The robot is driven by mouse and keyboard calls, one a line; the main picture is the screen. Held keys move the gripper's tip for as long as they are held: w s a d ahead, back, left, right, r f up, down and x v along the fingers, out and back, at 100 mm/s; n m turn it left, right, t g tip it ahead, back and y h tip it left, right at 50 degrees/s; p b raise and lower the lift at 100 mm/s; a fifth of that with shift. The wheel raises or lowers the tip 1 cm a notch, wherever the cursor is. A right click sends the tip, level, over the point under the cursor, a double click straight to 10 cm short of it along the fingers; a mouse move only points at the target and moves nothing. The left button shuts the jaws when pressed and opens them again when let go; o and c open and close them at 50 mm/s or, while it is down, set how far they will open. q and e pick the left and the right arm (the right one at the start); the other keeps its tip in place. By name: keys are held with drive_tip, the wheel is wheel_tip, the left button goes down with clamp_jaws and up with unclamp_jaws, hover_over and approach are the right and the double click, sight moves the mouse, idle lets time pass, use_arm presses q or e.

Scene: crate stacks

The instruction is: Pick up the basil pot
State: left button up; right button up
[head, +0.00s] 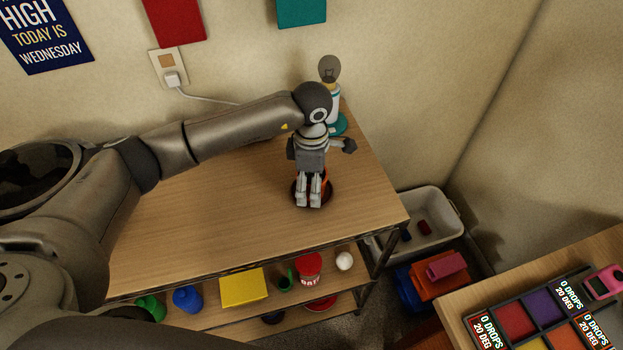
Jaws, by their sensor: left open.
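My left gripper (308,203) points down over the right part of the wooden table top, its two fingers a little apart and open. Just behind and around the fingertips shows a small orange and dark brown round thing (325,190) on the table. It may be the basil pot, but the gripper hides most of it and no leaves show. I cannot tell whether the fingers touch it. My right gripper is out of view.
A bulb lamp (331,95) on a teal base stands behind the gripper. The table top (200,215) is clear at left. The lower shelf holds a yellow block (244,288), a red tin (308,268) and a white ball (344,261). A grey bin (447,212) stands at right.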

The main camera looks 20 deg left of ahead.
use_arm(q)
drive_tip(key=c, duration=1.3)
drive_tip(key=shift+r, duration=0.15)
